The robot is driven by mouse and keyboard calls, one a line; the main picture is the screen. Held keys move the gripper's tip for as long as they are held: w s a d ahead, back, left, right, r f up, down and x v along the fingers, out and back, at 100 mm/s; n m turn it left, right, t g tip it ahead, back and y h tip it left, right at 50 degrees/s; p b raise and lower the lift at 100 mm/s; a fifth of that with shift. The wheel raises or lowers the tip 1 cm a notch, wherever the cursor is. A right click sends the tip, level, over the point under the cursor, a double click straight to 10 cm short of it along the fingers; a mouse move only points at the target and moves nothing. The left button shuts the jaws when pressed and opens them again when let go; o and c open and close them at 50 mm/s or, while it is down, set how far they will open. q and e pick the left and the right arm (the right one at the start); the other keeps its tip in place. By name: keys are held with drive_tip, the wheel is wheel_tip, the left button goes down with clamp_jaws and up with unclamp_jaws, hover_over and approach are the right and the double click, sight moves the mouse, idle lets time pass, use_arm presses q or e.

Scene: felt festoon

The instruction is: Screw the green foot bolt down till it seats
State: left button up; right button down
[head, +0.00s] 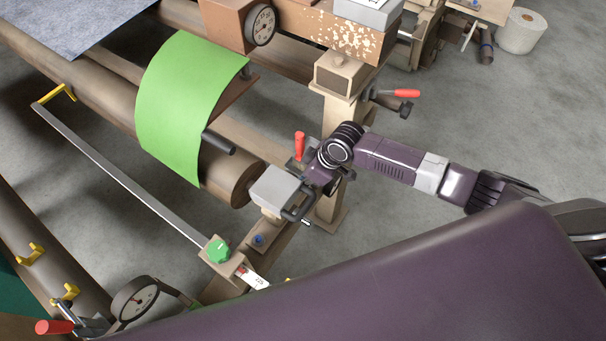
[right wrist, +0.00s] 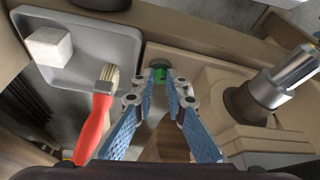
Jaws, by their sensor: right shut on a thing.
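In the right wrist view, the green foot bolt (right wrist: 160,74) is a small green piece under a dark round part, at the far end of my fingers. My right gripper (right wrist: 168,82) has its blue-padded fingers closed together on it, with the tips hiding part of the bolt. In the head view, my right arm reaches in from the right to the machine's corner post. There the wrist hides the fingers and the bolt. How deep the bolt sits cannot be told. My left gripper is not in view.
A grey tray (right wrist: 85,45) with a white block (right wrist: 49,47) and a red-handled brush (right wrist: 97,115) lie left of my fingers. A metal cylinder (right wrist: 290,75) stands to the right. The head view shows green felt (head: 190,100) over a roller and a green knob (head: 217,250).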

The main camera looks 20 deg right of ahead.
drive_tip(key=shift+m+p, duration=0.45)
drive_tip(key=shift+m, duration=0.05)
drive_tip(key=shift+a, duration=0.1)
drive_tip(key=c, duration=1.9)
unclamp_jaws()
drive_tip(key=shift+c, duration=0.2)
drive_tip(key=v, duration=1.2)
drive_tip(key=shift+a, duration=0.2)
drive_tip(key=shift+s, duration=0.1)
